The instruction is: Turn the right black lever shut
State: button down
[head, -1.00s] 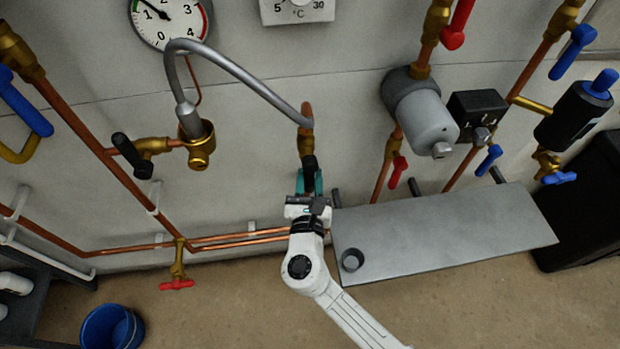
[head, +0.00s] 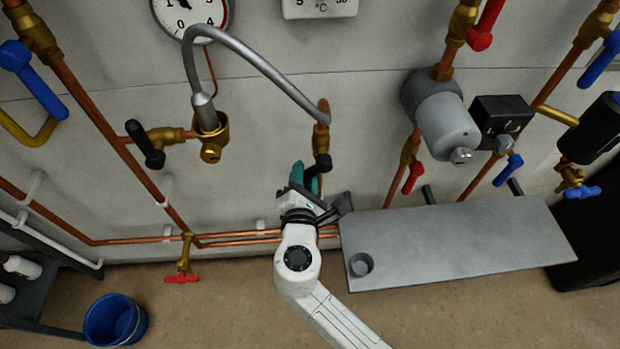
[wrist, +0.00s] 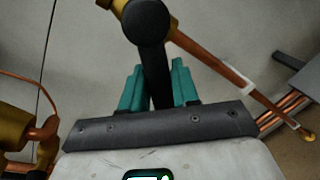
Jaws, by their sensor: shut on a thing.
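The right black lever (head: 322,162) is on the brass valve (head: 320,139) at the right end of the grey braided hose. In the head view it slants down and to the left from its hub into my gripper (head: 304,175). In the wrist view the lever (wrist: 148,24) shows its round black hub, and its handle runs down between the two teal fingers of my gripper (wrist: 159,88). The fingers are shut on the handle, which hides its end. The copper pipe below the valve is partly hidden by my gripper.
The left black lever (head: 146,146) is at the hose's other end. A grey shelf (head: 450,240) stands close to the right of my gripper. A red-handled drain valve (head: 183,278) and a blue bucket (head: 114,320) are lower left.

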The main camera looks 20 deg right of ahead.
jog(key=r+m, duration=0.1)
jog(key=m, duration=0.1)
jog(key=a+r+m+y, duration=0.1)
jog(key=shift+w+a+m+b, duration=0.1)
jog(key=shift+w+m+b, duration=0.05)
jog(key=shift+m+b, duration=0.25)
jog(key=shift+a+r+m+y+b, duration=0.15)
jog(key=shift+r+m+y, duration=0.3)
jog(key=shift+m, duration=0.45)
jog(key=shift+a+r+m+y+b, duration=0.1)
jog(key=shift+r+m+y+b, duration=0.15)
jog(key=shift+r+m, duration=0.5)
jog(key=shift+d+f+m, duration=0.1)
jog(key=shift+f+m, duration=0.05)
jog(key=shift+m, duration=0.1)
jog(key=c, duration=1)
grip_release()
jog(key=v, duration=1)
jog(key=shift+s+b, duration=0.35)
jog(key=shift+b, duration=0.05)
